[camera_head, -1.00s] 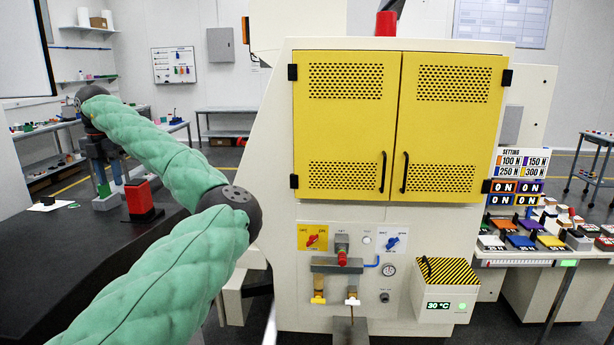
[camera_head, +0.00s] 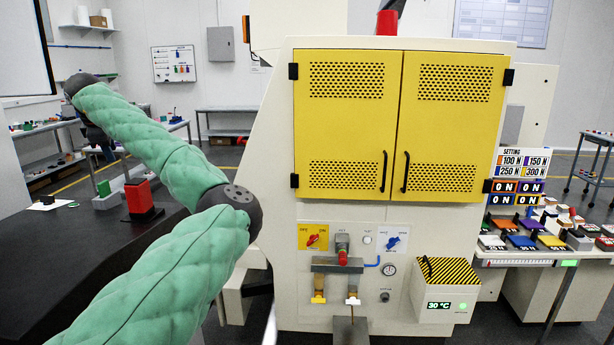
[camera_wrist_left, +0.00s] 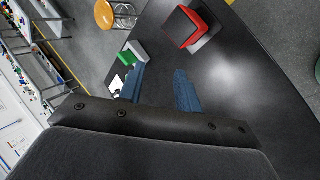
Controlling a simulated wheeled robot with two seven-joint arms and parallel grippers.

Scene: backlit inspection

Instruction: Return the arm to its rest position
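My left arm (camera_head: 155,150), in a green padded sleeve, reaches from the lower left up and over the dark table at the left of the head view. Its wrist is bent at the far upper left. My left gripper (camera_wrist_left: 157,76) shows in the left wrist view as two blue fingers set apart with nothing between them, above the black table top. In the head view the gripper is mostly hidden behind the arm. My right gripper is in neither view.
A red block (camera_head: 139,196) on a black base and a green-and-grey block (camera_head: 103,188) stand on the dark table (camera_head: 60,250). A machine with yellow doors (camera_head: 345,120) stands ahead. A bench with coloured blocks (camera_head: 522,241) is at right.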

